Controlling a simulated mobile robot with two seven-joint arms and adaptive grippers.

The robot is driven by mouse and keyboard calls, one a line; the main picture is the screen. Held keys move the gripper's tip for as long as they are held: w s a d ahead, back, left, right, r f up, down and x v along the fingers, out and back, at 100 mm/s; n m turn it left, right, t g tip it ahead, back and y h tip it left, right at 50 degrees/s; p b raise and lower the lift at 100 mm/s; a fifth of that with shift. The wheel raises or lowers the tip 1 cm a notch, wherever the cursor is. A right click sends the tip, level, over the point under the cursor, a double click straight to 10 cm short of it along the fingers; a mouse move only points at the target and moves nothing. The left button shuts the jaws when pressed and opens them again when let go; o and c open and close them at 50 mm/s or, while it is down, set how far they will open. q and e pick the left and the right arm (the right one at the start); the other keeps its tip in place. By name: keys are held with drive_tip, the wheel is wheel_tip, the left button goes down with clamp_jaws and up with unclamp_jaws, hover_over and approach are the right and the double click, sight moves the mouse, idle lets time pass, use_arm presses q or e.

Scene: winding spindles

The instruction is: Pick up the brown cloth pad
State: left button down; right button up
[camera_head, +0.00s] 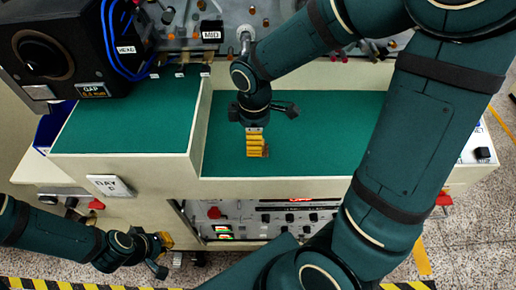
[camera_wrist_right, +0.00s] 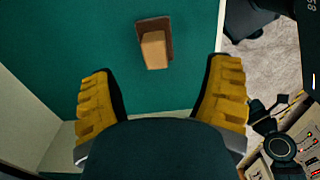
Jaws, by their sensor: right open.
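The brown cloth pad (camera_wrist_right: 168,24) shows in the right wrist view on the green surface, as a darker brown piece with a lighter tan block-like part at its front. It lies ahead of my right gripper (camera_wrist_right: 163,98), roughly midway between the two yellow ribbed fingers and apart from them. That gripper is open and empty. In the head view my right gripper (camera_head: 257,146) points down over the green work surface; I cannot make out the pad clearly there. My left gripper (camera_head: 163,256) is low at the left, in front of the bench; its finger gap is unclear.
The green bench top (camera_head: 330,125) has a pale raised wall (camera_head: 201,125) left of my right gripper. A dark machine (camera_head: 55,55) stands at the back left. A control panel (camera_head: 260,222) with knobs is below the bench. My right arm covers much of the right side.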

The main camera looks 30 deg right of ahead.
drive_tip(key=shift+d+f+b, duration=0.15)
drive_tip(key=shift+f+b, duration=0.25)
drive_tip(key=shift+f, duration=1)
drive_tip(key=shift+d+f+b, duration=0.15)
drive_tip(key=shift+f+b, duration=0.25)
drive_tip(key=shift+f, duration=0.95)
drive_tip(key=c, duration=1.3)
